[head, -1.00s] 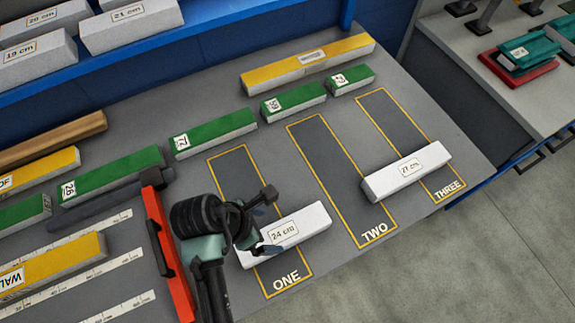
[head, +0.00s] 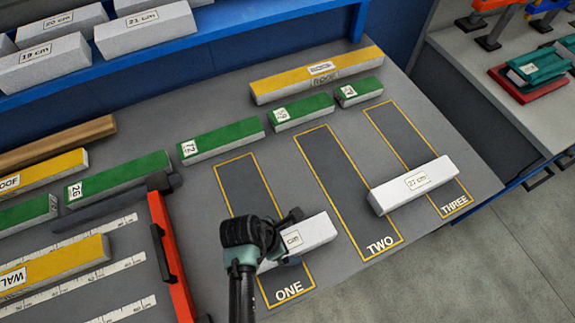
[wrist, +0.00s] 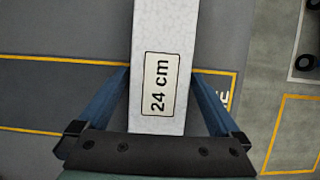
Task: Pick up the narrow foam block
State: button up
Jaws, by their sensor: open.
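A white foam block labelled 24 cm (head: 314,231) lies across the yellow-outlined bay ONE; my gripper hides its left part in the head view. A second white block labelled 27 cm (head: 414,185) lies across bays TWO and THREE. My gripper (head: 284,242) is open over the 24 cm block. In the wrist view the 24 cm block (wrist: 164,40) runs between the two blue fingers of my gripper (wrist: 163,88), one on each side. I cannot tell whether the fingers touch it.
Green-topped blocks (head: 221,139) stand in a row behind the bays, with a yellow ROOF block (head: 318,76) beyond. A red-and-black bar (head: 172,255) stands left of my gripper. A blue shelf (head: 230,33) holds more white blocks. Bay TWO (head: 335,165) is mostly clear.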

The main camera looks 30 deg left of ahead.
jog(key=c, duration=1.2)
